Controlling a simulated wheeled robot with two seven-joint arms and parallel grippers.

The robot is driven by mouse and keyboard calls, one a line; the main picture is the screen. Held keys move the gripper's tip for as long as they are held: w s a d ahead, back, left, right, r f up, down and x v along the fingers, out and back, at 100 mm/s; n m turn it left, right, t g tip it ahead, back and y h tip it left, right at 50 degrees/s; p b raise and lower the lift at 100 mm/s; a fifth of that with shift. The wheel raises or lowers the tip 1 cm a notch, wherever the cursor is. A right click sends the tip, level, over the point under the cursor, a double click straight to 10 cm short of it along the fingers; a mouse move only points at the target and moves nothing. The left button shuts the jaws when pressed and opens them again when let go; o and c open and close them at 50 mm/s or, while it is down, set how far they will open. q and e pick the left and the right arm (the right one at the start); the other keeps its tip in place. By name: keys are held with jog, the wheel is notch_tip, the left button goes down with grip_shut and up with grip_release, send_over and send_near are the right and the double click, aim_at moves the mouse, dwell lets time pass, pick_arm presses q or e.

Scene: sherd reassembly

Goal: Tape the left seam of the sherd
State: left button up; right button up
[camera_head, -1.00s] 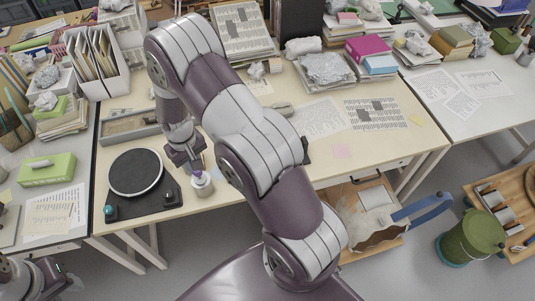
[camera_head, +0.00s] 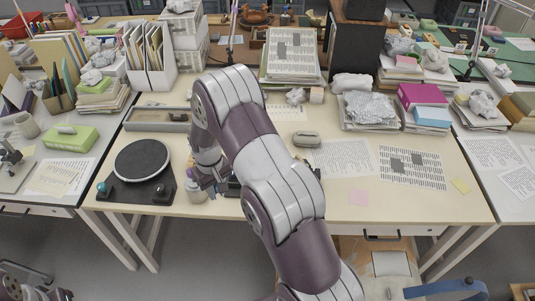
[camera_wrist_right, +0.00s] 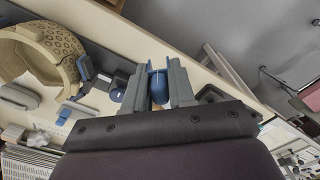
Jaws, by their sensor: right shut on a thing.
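My right gripper (camera_wrist_right: 165,87) is shut on a small blue piece (camera_wrist_right: 158,87), seen between its fingers in the right wrist view. In the head view this gripper (camera_head: 210,186) is low over the table, just right of a small whitish jar (camera_head: 195,192). A tan, patterned, curved pottery piece (camera_wrist_right: 27,48) lies at the upper left of the wrist view, apart from the fingers. A blue and grey clamp-like part (camera_wrist_right: 86,67) is at its edge. In the head view my arm hides the pottery. Its left seam and any tape cannot be made out. Part of my left arm shows at the lower left.
A black turntable (camera_head: 141,160) stands left of the jar. A dark object (camera_head: 233,187) is just right of the gripper. A grey tray (camera_head: 158,119) lies behind the turntable. Printed sheets (camera_head: 343,158) and a grey oval object (camera_head: 306,139) lie to the right.

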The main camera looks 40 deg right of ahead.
jog(key=d+n+p, duration=0.1)
jog(key=d+p, duration=0.7)
jog(key=d, duration=1)
jog(key=f+b, duration=0.2)
jog(key=f, duration=0.1)
jog(key=f+b, duration=0.1)
jog(key=shift+s+a+f, duration=0.15)
jog(key=shift+s+f, duration=0.05)
jog(key=shift+s, duration=0.05)
jog(key=shift+b, duration=0.35)
jog(key=shift+f, duration=0.1)
jog(key=shift+f+b, duration=0.1)
jog(key=shift+b, duration=0.25)
jog(key=shift+f+b, duration=0.4)
jog(key=shift+f, duration=0.05)
